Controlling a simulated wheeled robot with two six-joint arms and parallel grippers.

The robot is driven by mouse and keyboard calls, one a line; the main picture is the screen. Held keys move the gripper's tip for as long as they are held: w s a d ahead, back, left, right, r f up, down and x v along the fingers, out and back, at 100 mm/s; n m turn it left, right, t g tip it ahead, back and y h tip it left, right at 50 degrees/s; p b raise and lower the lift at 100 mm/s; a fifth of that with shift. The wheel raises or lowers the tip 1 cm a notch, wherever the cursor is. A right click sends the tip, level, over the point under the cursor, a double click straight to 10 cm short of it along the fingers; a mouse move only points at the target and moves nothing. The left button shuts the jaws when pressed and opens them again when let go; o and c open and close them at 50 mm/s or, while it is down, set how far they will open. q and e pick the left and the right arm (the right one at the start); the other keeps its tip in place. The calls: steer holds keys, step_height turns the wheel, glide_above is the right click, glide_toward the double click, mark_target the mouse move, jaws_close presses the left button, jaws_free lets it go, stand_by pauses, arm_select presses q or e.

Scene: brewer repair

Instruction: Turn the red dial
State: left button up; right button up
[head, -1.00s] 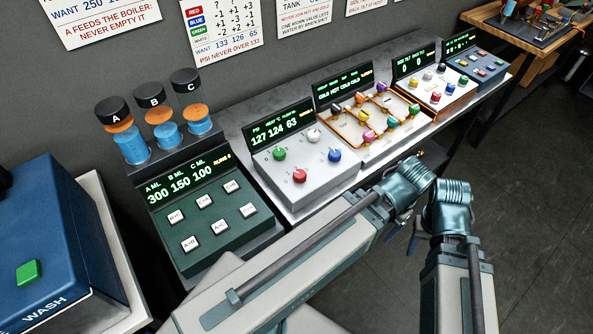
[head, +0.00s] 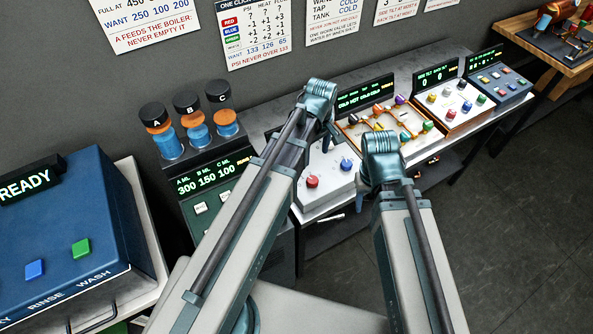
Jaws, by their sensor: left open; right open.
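The red dial (head: 313,181) sits at the front left of a light grey panel (head: 318,199), with a blue dial (head: 346,164) to its right. My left arm crosses in front of the panel and hides its display and the green dial. My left gripper (head: 328,138) is open and empty, pointing down above and behind the red dial in the picture, apart from it. My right gripper (head: 361,202) is open, mostly hidden behind its own wrist, to the right of the panel. A wall chart (head: 262,30) lists red, blue and green, with WANT 133 126 65 and "PSI never over 133".
A dark panel with A, B, C canisters (head: 187,105) stands left of the grey panel. An orange-trimmed valve panel (head: 385,125) and further panels (head: 452,100) stand to the right. A blue wash machine (head: 60,230) is at the left. Open floor (head: 520,230) lies at right.

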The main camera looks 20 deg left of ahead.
mark_target(312, 179)
arm_select(q)
steer(key=shift+w+a, duration=0.1)
steer(key=shift+a, duration=0.2)
steer(key=shift+f, duration=0.1)
step_height(312, 179, down, 14)
steer(key=b, duration=1.4)
steer(key=shift+r, duration=0.2)
jaws_close()
